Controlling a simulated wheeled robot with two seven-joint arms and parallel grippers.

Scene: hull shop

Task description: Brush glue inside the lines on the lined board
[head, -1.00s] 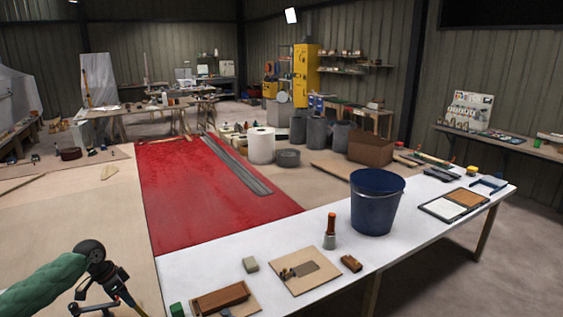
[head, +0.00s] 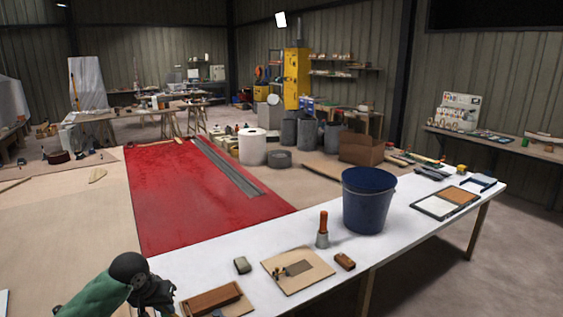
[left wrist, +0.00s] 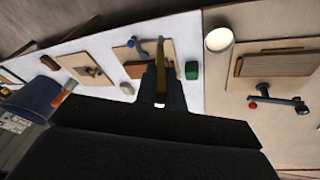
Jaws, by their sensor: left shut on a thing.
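My left gripper (head: 158,298) is low at the left of the head view, beside the near left end of the white table. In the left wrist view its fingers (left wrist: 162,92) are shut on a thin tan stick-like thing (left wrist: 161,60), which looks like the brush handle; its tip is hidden. A small board with a dark rectangle (head: 271,263) lies on the table. Another board (head: 240,308) with a brown wooden block is nearer the gripper. I cannot make out drawn lines on either. A round pale-filled cup (left wrist: 219,40) stands at the right of the wrist view. My right gripper is not in view.
A blue bucket (head: 366,204) and an orange-handled tool (head: 323,228) stand on the white table (head: 225,252). A grey block (head: 242,265) and a brown block (head: 345,261) lie there. A green block (left wrist: 191,70) is close to the gripper. A red sheet (head: 190,205) lies behind.

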